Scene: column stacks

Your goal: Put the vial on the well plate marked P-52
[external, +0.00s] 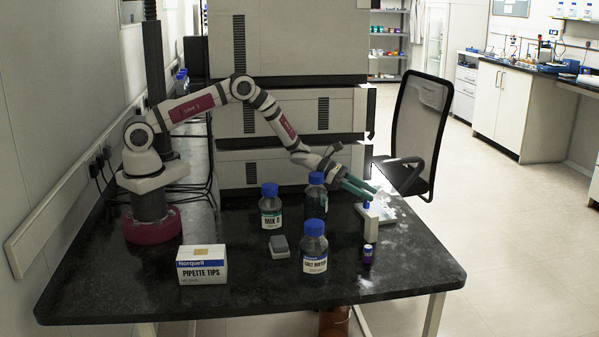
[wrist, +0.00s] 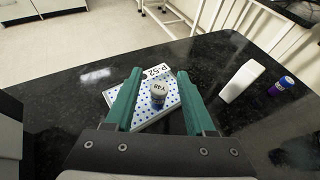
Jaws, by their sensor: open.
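The well plate (wrist: 143,115), white with dark wells and a P-52 label, lies on the dark bench; it also shows in the external view (external: 388,212), partly hidden. In the external view my gripper (external: 366,189) reaches over the plate from the left. Which surface the vial's base touches is hard to see.
A white block-like container (wrist: 242,81) and a purple vial (wrist: 281,86) stand right of the plate. In the external view, several blue-capped bottles (external: 314,248), a small grey-topped block (external: 280,247) and a pipette tips box (external: 201,265) stand nearer.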

